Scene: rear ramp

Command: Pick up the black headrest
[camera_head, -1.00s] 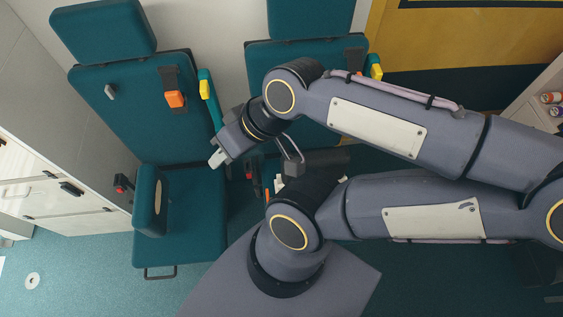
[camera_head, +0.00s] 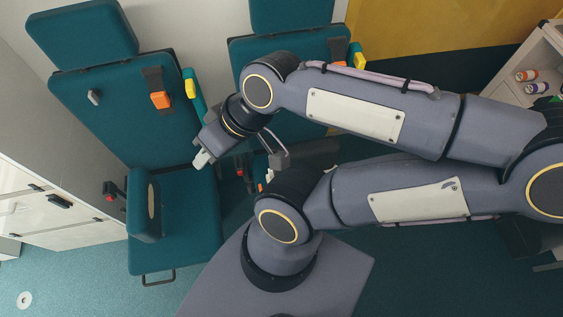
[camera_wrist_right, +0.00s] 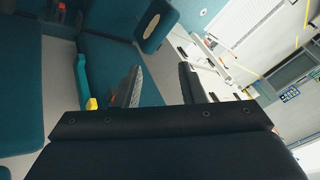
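I cannot pick out a black headrest for certain in either view. The headrests on the two seats are teal: the left one (camera_head: 82,35) is whole, the right one (camera_head: 290,14) is cut off by the top edge. A dark padded bar (camera_head: 312,152), perhaps an armrest, shows behind my arm. My right gripper (camera_head: 240,160) hangs over the seats. In the wrist view my right gripper (camera_wrist_right: 160,82) has its fingers apart with nothing between them. A broad black part with screws fills the bottom of that view. My left gripper is out of view.
The left seat (camera_head: 178,225) has a folded teal armrest (camera_head: 143,205) and an orange buckle (camera_head: 160,99). White cabinets (camera_head: 40,215) stand at the left. A shelf with small bottles (camera_head: 527,75) is at the upper right. Teal floor (camera_head: 70,280) is free at the lower left.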

